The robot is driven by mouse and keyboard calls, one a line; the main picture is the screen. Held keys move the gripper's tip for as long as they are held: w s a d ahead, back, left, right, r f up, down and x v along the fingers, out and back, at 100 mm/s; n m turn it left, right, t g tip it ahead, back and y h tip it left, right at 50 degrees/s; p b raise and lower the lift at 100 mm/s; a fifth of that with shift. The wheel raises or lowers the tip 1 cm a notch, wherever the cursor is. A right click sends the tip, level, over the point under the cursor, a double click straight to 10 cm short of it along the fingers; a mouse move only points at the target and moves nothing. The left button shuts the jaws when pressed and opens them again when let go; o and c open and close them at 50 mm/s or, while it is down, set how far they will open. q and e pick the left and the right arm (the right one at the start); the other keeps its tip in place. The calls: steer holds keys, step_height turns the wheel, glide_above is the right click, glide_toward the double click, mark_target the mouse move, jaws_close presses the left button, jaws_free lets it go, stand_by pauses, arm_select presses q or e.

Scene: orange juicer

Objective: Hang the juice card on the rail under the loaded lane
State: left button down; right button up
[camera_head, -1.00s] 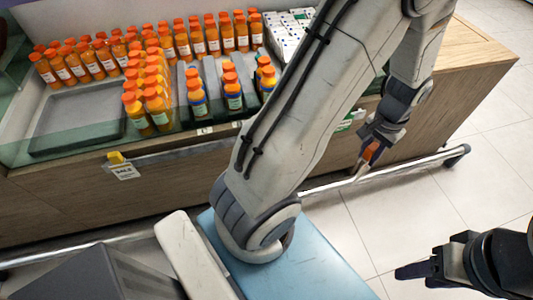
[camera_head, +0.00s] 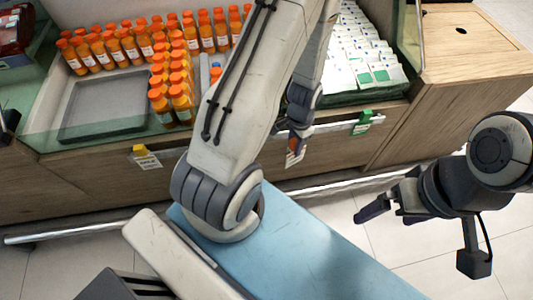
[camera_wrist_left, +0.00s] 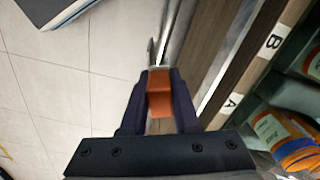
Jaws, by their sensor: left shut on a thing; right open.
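My left gripper (camera_head: 294,141) is shut on the juice card (camera_head: 294,157), a small card with an orange top, in front of the display case. In the left wrist view, the card's orange part (camera_wrist_left: 160,93) sits between the fingers of my left gripper (camera_wrist_left: 160,84). The rail (camera_head: 335,128) runs along the case front, behind and above the held card; I see no contact. Orange-capped bottles (camera_head: 160,100) fill lanes at the left; my arm hides other lanes. Labels A (camera_wrist_left: 231,104) and B (camera_wrist_left: 273,42) mark the case front. My right gripper (camera_head: 378,208) is open and empty, away from the case.
A yellow-clipped tag (camera_head: 145,158) and a green-clipped tag (camera_head: 362,122) hang on the rail. An empty grey tray (camera_head: 105,105) lies left of the bottles; white cartons (camera_head: 362,55) stand at the right. A lower metal bar (camera_head: 85,229) runs in front of the case.

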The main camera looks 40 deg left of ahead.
arm_select(q)
steer(key=s+a+m+p, duration=0.1)
steer(key=s+m+p, duration=0.35)
steer(key=s, duration=0.45)
arm_select(e)
step_height(320, 180, up, 7)
arm_select(q)
steer(key=shift+n, duration=0.25)
steer(key=shift+w+a+f+b, duration=0.1)
steer(key=shift+w+a+b, duration=0.95)
steer(key=shift+w+a, duration=0.85)
steer(key=shift+w+a+f+b, duration=0.1)
steer(key=shift+w+a+b, duration=1.1)
steer(key=shift+a, duration=1.05)
steer(key=shift+w+a+f+b, duration=0.1)
steer(key=shift+w+a+b, duration=0.8)
steer(key=shift+w+a, duration=1.05)
steer(key=shift+s+a+f+b, duration=0.1)
steer(key=shift+f+b, duration=0.85)
steer(key=shift+f, duration=0.4)
steer(key=shift+a+f+b, duration=0.1)
steer(key=shift+f+b, duration=0.8)
steer(key=shift+f, duration=0.4)
arm_select(e)
step_height(320, 180, down, 10)
steer(key=shift+f, duration=0.2)
arm_select(q)
steer(key=c, duration=0.6)
jaws_free()
